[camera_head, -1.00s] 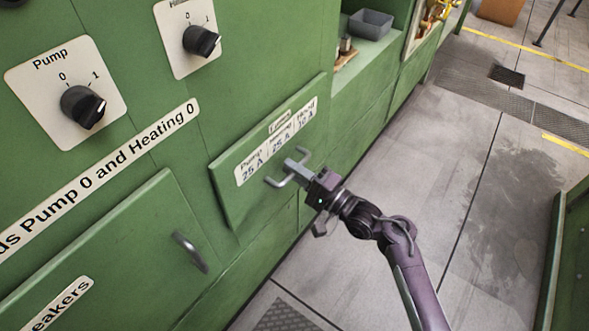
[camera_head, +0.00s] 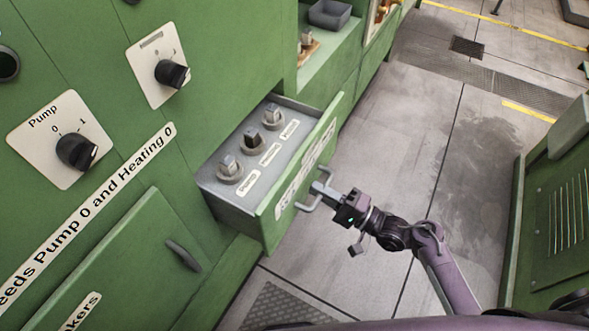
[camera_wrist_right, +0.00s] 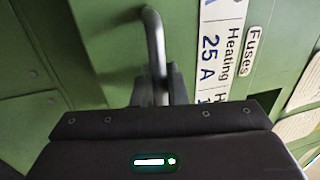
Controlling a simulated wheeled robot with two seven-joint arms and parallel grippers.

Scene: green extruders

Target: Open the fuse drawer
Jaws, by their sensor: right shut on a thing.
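The fuse drawer (camera_head: 262,217) stands pulled out from the green cabinet, with its grey inside showing. Several fuses (camera_head: 251,140) stand in a row in it, each beside a small white label. My right gripper (camera_head: 318,193) is shut on the drawer's metal handle (camera_head: 304,203) at the front face. In the right wrist view the handle (camera_wrist_right: 155,45) runs up from between the fingers (camera_wrist_right: 160,88), next to the white fuse label (camera_wrist_right: 215,50). My left gripper is not in view.
Pump and heating knobs (camera_head: 77,151) sit on the cabinet front at left. A closed lower panel with a handle (camera_head: 183,256) is below the drawer at left. Grey floor (camera_head: 400,150) is clear in front; another green cabinet (camera_head: 560,200) stands at right.

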